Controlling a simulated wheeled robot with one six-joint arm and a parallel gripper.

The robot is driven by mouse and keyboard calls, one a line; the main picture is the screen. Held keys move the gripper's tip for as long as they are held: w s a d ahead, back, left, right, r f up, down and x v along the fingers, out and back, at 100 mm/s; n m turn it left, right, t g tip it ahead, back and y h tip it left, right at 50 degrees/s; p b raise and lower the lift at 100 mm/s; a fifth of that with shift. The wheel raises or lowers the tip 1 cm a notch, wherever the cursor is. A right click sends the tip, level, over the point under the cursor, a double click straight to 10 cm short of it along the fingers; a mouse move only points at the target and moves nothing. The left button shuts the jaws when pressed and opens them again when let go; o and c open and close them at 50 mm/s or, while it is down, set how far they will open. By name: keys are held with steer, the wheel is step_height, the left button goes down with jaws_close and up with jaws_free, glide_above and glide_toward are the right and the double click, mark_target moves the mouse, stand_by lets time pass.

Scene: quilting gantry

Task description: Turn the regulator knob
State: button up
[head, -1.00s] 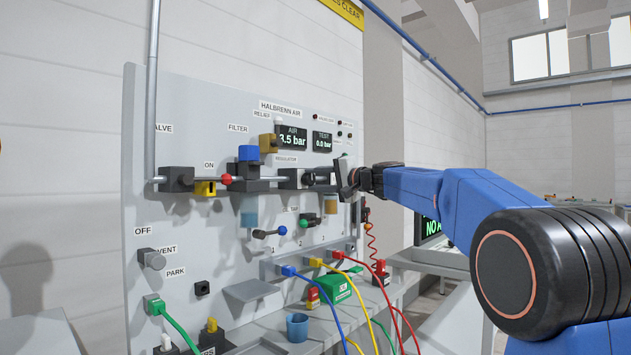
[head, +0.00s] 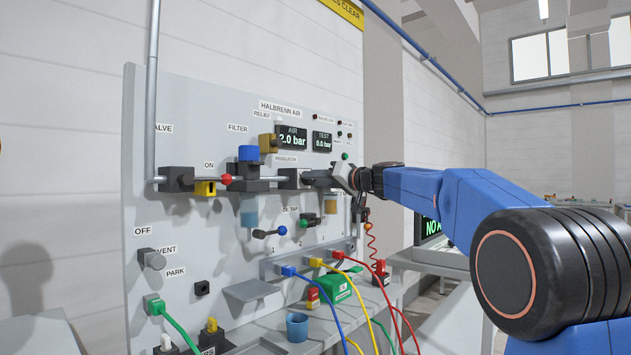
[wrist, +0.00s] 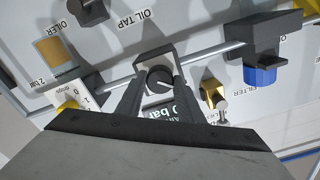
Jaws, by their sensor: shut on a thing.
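The regulator is a dark block (head: 290,178) on the air line of the grey panel, under the REGULATOR label. My gripper (head: 322,179) reaches it from the right and is shut on its knob, which it largely hides in the head view. In the wrist view the round dark regulator knob (wrist: 159,79) sits between the two fingers of my gripper (wrist: 158,88), in front of a pale block. The AIR display (head: 291,140) above reads about 2.0 bar; the TEST display (head: 322,142) reads 0.0 bar.
A brass relief part (head: 268,143) and the blue-topped filter (head: 249,154) stand left of the regulator. A red-ended valve handle (head: 226,179) is farther left. The oiler's amber bowl (head: 331,204) hangs close below my gripper. Coloured hoses and a blue cup (head: 297,327) are lower down.

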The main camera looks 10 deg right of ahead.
steer(key=shift+f+n, duration=0.15)
steer(key=shift+n, duration=0.25)
steer(key=o, duration=1.1)
steer(key=shift+s+d, duration=0.1)
steer(key=v, duration=1.7)
steer(key=shift+s, duration=0.1)
